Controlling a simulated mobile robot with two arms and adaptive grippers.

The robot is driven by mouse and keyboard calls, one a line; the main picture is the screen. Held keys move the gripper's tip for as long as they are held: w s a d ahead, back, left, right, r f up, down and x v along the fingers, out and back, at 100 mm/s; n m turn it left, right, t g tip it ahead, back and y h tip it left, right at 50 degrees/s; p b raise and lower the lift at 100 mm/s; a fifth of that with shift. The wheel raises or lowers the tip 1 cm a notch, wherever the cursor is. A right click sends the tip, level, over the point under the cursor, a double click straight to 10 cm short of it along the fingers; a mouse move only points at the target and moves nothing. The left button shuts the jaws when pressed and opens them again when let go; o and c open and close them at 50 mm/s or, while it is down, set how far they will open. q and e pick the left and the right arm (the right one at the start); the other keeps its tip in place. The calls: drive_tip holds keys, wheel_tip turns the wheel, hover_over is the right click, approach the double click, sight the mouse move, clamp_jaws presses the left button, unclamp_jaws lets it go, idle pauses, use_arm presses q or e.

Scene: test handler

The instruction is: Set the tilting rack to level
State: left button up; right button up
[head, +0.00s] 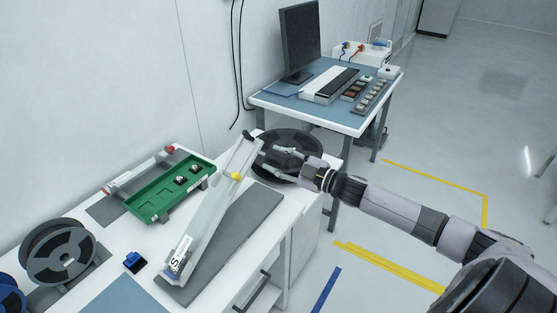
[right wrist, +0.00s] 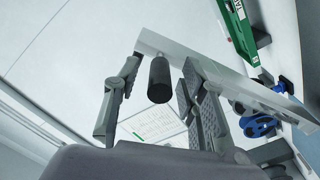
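The tilting rack (head: 213,215) is a long pale rail on a dark grey base plate (head: 235,235). It slopes, with its far end raised and its labelled near end low. A yellow knob (head: 236,176) sits on its side. A dark handle at the raised end shows as a black cylinder (right wrist: 159,80) in the right wrist view. My right gripper (head: 267,159) is beside the raised end, to its right. In the wrist view its fingers (right wrist: 160,72) are spread, with the handle between them and gaps visible. My left gripper is out of view.
A green tray (head: 155,207) with small dark parts lies left of the rack. Black reels (head: 58,254) and a blue item (head: 135,262) are on the near left. A dark round reel (head: 291,142) lies behind my gripper. A second table (head: 335,118) holds a monitor (head: 300,40).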

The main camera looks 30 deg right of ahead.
clamp_jaws()
idle(0.7)
